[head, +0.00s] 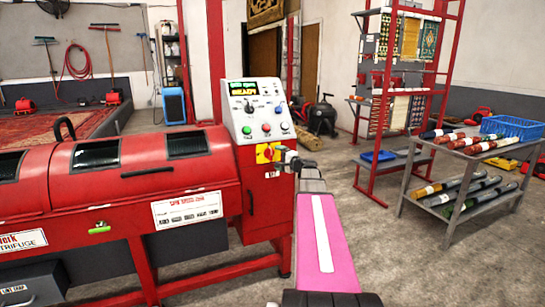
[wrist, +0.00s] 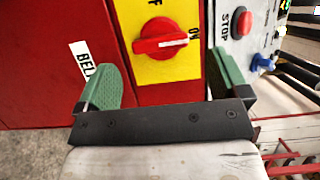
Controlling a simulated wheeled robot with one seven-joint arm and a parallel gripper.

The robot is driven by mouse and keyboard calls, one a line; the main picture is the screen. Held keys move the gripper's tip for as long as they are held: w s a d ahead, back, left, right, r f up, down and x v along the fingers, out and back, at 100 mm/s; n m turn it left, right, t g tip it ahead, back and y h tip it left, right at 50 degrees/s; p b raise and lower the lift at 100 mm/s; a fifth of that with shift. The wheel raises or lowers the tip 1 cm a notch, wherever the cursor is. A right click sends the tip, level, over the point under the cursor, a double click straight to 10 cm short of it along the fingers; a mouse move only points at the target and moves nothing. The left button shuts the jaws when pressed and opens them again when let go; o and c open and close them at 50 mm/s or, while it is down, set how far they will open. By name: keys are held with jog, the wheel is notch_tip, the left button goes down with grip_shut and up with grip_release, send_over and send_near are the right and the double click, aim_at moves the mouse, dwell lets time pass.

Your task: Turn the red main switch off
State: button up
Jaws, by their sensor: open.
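The red main switch (wrist: 160,40) is a round knob with a raised grip on a yellow plate (wrist: 150,72). In the wrist view its white mark points right, toward the letters "ON"; a partly cut-off label ending in "F" is at the top. In the head view the yellow plate (head: 261,156) is on the red machine's end, below the control panel. My gripper (wrist: 165,64) is open, with green pads left and right of the knob, apart from it. In the head view my gripper (head: 287,158) is just right of the plate.
The sloped control panel (head: 255,112) has several coloured buttons above the switch. A red STOP button (wrist: 242,22) and a blue knob (wrist: 263,63) lie close to the right finger. A grey table (head: 457,160) with rolled rugs stands right; open floor lies between.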

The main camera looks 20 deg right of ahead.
aim_at(272, 155)
jog(key=shift+x, duration=2.4)
jog(key=c, duration=0.9)
